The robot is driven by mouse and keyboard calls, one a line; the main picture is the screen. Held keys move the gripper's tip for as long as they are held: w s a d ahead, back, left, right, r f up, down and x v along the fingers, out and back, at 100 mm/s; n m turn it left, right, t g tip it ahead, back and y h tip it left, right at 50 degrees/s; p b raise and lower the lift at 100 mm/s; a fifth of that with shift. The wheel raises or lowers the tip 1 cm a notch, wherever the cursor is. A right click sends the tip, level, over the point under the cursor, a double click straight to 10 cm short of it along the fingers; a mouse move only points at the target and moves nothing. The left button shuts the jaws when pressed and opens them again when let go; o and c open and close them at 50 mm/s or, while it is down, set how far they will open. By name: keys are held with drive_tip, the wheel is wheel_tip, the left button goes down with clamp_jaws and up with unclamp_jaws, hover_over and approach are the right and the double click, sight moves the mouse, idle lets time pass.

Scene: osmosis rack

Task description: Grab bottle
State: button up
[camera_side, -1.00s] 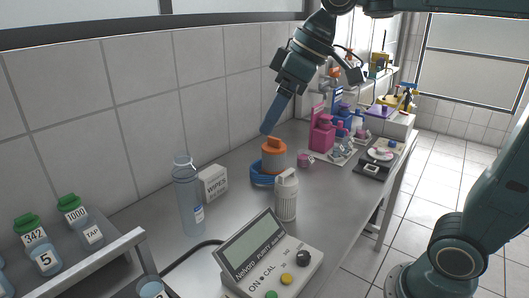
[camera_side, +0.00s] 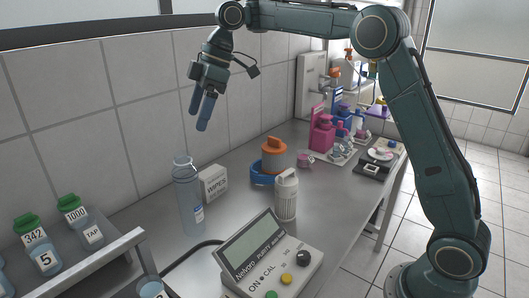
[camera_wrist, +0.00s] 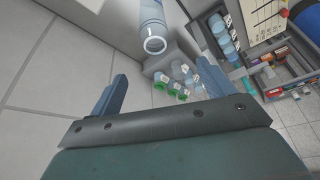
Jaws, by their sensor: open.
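A tall clear bluish bottle (camera_side: 188,203) with an open top stands upright on the grey counter, near the tiled wall. In the wrist view the bottle (camera_wrist: 151,18) shows at the top middle, its round mouth facing the camera. My gripper (camera_side: 199,121) is open and empty, with its blue fingers pointing down. It hangs above the bottle, apart from it. In the wrist view the gripper fingers (camera_wrist: 160,83) are spread wide, with the bottle beyond them.
A white wipes box (camera_side: 214,184) stands close behind the bottle. A white capped bottle (camera_side: 286,198), an orange-lidded jar (camera_side: 274,158) and a meter (camera_side: 262,262) stand to the right. Green-capped bottles (camera_side: 78,222) sit on a rack at left. The air around my gripper is clear.

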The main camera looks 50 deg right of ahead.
sight(181, 167)
drive_tip(key=shift+w+d+f+n, duration=0.1)
drive_tip(key=shift+w+f+n, duration=0.2)
drive_tip(key=shift+w+f, duration=0.25)
drive_tip(key=shift+x, duration=4.3)
drive_tip(key=shift+x, duration=2.6)
drive_tip(key=c, duration=1.3)
